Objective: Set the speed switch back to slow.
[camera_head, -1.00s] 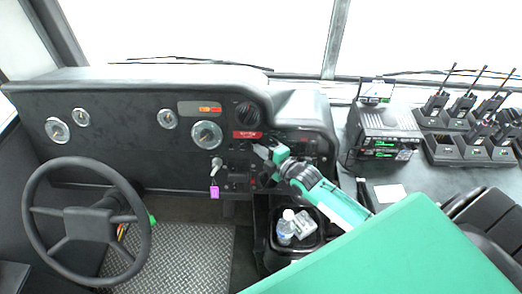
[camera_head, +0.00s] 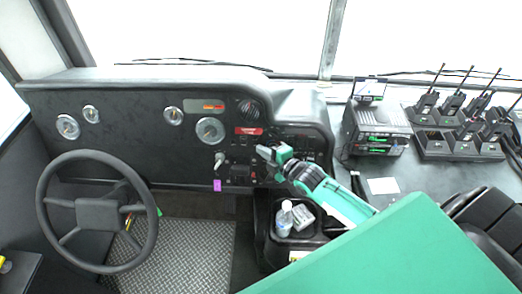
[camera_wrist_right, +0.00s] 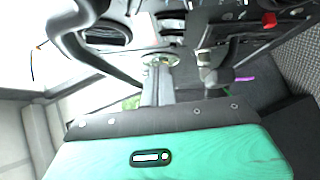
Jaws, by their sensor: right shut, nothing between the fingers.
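The dashboard switch panel (camera_head: 240,172) stands right of the steering wheel, with several small dark controls. I cannot tell which one is the speed switch, or its setting. My right gripper (camera_head: 264,151) is shut and empty in front of the panel's right part, just below and right of the red label (camera_head: 249,131). It hides some controls; I cannot tell whether it touches any. In the right wrist view, the teal wrist housing (camera_wrist_right: 170,150) fills the bottom and a red patch (camera_wrist_right: 268,20) shows at top right. My left gripper is not in view.
The steering wheel (camera_head: 97,212) is at left. A key with a purple tag (camera_head: 217,185) hangs left of the gripper. A bin with a bottle (camera_head: 284,218) sits below my right arm. A radio stack (camera_head: 378,128) and handheld radios in chargers (camera_head: 460,140) stand at right.

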